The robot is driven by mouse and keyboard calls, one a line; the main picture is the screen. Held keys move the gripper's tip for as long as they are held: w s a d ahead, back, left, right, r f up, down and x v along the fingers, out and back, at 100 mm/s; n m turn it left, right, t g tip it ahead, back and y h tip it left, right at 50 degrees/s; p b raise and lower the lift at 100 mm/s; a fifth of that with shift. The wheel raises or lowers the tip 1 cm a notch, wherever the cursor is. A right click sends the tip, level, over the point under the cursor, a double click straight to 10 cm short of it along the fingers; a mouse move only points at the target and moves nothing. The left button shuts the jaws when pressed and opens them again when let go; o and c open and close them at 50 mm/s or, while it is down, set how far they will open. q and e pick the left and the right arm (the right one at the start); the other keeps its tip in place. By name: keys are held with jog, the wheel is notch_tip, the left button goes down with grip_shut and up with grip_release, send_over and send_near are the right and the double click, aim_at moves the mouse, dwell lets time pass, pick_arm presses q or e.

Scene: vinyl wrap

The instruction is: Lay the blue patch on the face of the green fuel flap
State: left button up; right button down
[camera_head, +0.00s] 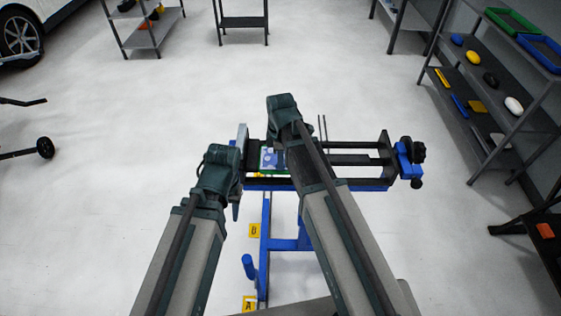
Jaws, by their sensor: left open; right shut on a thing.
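The blue patch (271,157) shows as a small light-blue piece with pale marks, just left of my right forearm. Slivers of green at its edge look like the green fuel flap (264,168), mostly covered, at the left part of the blue work stand. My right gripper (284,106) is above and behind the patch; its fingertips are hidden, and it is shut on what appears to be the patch. My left gripper (222,170) is open, just left of the stand and apart from the patch. Whether the patch touches the flap face I cannot tell.
The blue stand (290,244) has dark rails and a clamp with a black knob (417,150) at right. Yellow labels (254,230) lie near its foot. A shelf rack (500,90) stands at right, a dark stand (243,22) at the back. The floor around is open.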

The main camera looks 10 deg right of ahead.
jog(key=c, duration=1)
grip_release()
jog(key=shift+o, duration=0.2)
notch_tip(320, 180, up, 14)
jog(key=p, duration=1.3)
jog(key=shift+p, duration=0.4)
jog(key=shift+w+f, duration=0.15)
jog(key=s+a+f+m+b, duration=0.3)
jog(key=s+f+m+b, duration=0.1)
jog(key=s+m+b, duration=0.1)
jog(key=s+a+f+m+h+b, duration=0.1)
jog(key=s+f+m+b, duration=0.3)
jog(key=s, duration=0.6)
jog(key=a+f+m, duration=0.1)
jog(key=m, duration=0.1)
jog(key=shift+s+a+f+m+b, duration=0.25)
jog(key=shift+s+a+m+b, duration=0.05)
jog(key=shift+a+m+b, duration=0.1)
